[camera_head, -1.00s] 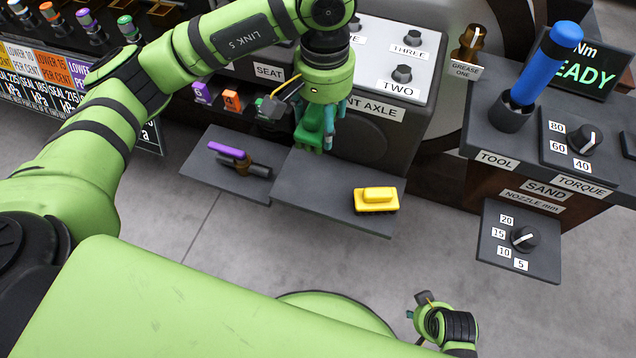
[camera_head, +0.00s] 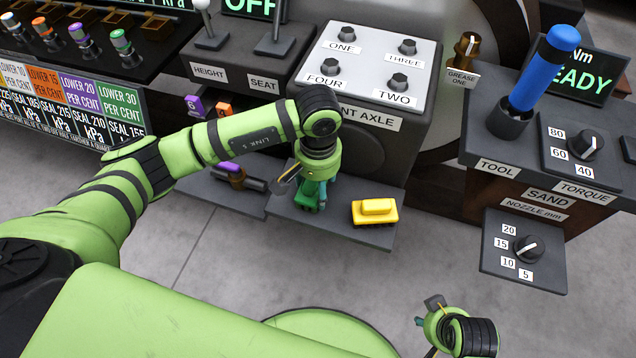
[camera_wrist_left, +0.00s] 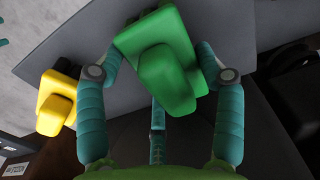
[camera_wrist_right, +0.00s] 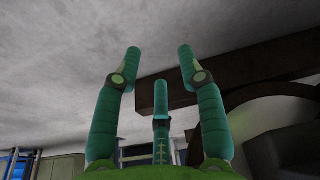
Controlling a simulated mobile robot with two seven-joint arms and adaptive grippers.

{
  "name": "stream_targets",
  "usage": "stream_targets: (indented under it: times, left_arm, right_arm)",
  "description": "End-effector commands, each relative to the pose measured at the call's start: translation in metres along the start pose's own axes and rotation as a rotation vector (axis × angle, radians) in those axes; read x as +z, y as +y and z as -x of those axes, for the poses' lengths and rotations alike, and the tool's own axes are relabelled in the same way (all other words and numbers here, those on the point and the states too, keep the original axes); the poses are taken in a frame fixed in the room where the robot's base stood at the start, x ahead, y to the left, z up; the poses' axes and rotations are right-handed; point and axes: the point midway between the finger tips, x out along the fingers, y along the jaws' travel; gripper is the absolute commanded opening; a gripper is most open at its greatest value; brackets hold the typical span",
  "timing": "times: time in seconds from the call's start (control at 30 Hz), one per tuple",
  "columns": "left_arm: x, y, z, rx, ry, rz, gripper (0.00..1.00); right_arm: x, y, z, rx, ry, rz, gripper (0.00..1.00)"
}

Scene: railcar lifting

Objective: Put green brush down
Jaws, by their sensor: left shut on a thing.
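The green brush (camera_head: 304,201) is at the dark grey shelf (camera_head: 345,236) below the axle box. It also shows large in the left wrist view (camera_wrist_left: 165,62), between my fingers. My left gripper (camera_head: 316,192) points down and is shut on the green brush. The brush is at or just above the shelf; I cannot tell if it touches. My right gripper (camera_wrist_right: 158,65) is open and empty in its wrist view; in the head view it is low at the right, away from the shelf.
A yellow brush (camera_head: 375,211) sits on the shelf just right of the green one. A purple-ended tool (camera_head: 230,169) lies on the shelf to the left. The axle box (camera_head: 372,150) rises behind. A nozzle dial panel (camera_head: 525,249) stands at the right.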

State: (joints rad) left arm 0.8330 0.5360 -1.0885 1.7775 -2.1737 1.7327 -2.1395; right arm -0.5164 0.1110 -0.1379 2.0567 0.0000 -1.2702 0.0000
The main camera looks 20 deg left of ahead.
Motion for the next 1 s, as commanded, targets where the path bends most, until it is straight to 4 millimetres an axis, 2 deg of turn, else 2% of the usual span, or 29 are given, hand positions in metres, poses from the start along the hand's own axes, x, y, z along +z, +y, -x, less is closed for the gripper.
stream_targets:
  times: [0.47,0.5,0.53,0.57,1.0]
  left_arm:
    - [-0.0009,0.0003,-0.0032,0.001,0.003,0.000,0.42]
    - [-0.0007,0.0002,-0.0034,0.001,0.002,0.000,0.73]
    - [-0.0007,0.0002,-0.0030,0.001,0.002,0.000,0.85]
    - [-0.0007,0.0002,-0.0029,0.001,0.002,0.000,0.92]
    - [-0.0006,0.0002,-0.0010,0.001,0.002,0.000,0.92]
  right_arm:
    - [-0.0022,0.0000,0.0060,0.000,0.003,-0.001,0.40]
    - [-0.0033,0.0000,0.0079,0.000,0.007,-0.001,0.40]
    - [-0.0040,0.0000,0.0090,0.000,0.008,-0.001,0.40]
    - [-0.0044,0.0000,0.0093,0.000,0.010,-0.001,0.40]
    - [-0.0041,0.0004,0.0096,0.001,0.009,-0.002,0.40]
